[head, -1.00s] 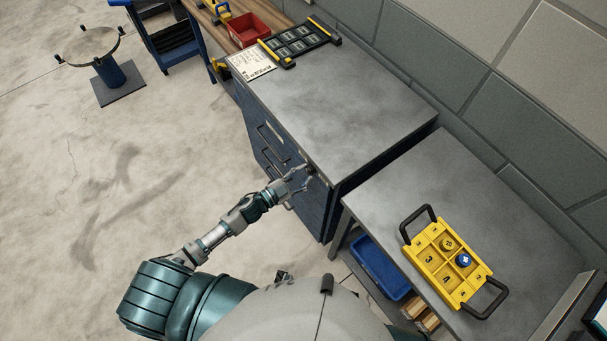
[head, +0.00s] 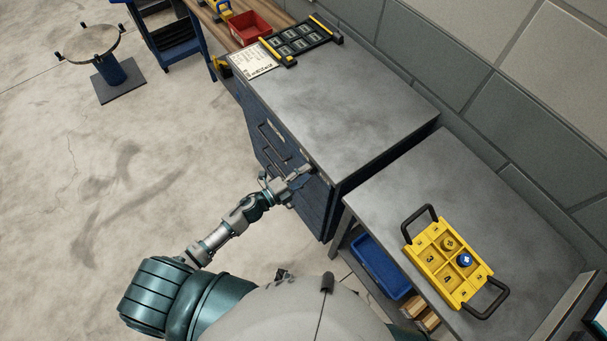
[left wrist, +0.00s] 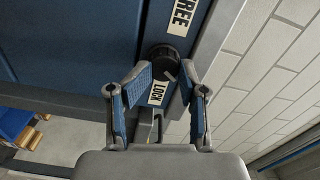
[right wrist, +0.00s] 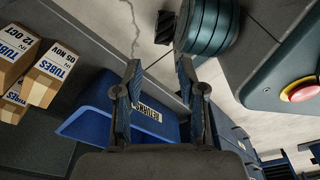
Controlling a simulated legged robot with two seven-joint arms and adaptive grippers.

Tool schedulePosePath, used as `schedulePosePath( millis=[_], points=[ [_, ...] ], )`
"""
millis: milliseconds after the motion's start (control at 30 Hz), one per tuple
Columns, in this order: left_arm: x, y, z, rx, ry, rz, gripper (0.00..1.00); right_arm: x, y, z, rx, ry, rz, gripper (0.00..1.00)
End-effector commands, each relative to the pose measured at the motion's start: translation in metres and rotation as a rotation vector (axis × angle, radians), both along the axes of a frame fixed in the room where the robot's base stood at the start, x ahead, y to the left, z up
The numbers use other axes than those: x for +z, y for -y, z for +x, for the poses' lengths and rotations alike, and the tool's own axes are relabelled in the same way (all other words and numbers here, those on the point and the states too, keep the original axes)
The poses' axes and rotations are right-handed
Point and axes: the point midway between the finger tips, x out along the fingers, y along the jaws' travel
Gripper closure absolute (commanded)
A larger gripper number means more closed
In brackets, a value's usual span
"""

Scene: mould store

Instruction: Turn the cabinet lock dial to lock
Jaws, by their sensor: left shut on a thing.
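The dark round lock dial (left wrist: 160,60) is on the blue cabinet's (head: 318,205) front edge in the left wrist view. A FREE label (left wrist: 184,16) is above it and a LOCK label (left wrist: 158,93) below it. A pale pointer mark on the dial points to the lower right, near the LOCK label. My left gripper (left wrist: 163,76) has its blue-padded fingers on either side of the dial and is shut on it. In the head view, my left gripper (head: 303,174) hides the dial. My right gripper (right wrist: 158,70) is open and empty, seen only in the right wrist view.
A grey bench (head: 398,196) with a yellow numbered tray (head: 424,259) stands right of the cabinet. Below it are a blue bin (right wrist: 92,124) and cardboard tube boxes (right wrist: 50,75). A black rack (head: 299,42) and paper sheet (head: 252,62) lie on the cabinet top. The floor left is open.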

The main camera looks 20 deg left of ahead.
Motion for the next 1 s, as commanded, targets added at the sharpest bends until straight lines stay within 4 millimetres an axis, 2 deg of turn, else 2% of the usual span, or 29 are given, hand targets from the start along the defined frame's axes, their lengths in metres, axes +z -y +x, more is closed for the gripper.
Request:
schedulePosePath(
  millis=[33, 400, 967, 1000],
  points=[
    [0.01, 0.0, 0.005, 0.004, 0.037, 0.017, 0.93, 0.001, 0.0, 0.002, 0.0, 0.001, 0.0, 0.6],
    [0.01, 0.001, 0.005, 0.003, 0.132, 0.139, 0.93, 0.006, 0.001, 0.011, -0.001, 0.005, -0.003, 0.6],
    [0.01, 0.003, 0.004, 0.001, 0.148, 0.16, 0.93, 0.006, 0.001, 0.01, -0.002, 0.003, -0.002, 0.6],
    [0.01, 0.003, 0.004, 0.001, 0.148, 0.16, 0.48, 0.006, 0.001, 0.01, -0.002, 0.003, -0.002, 0.6]
  ],
)
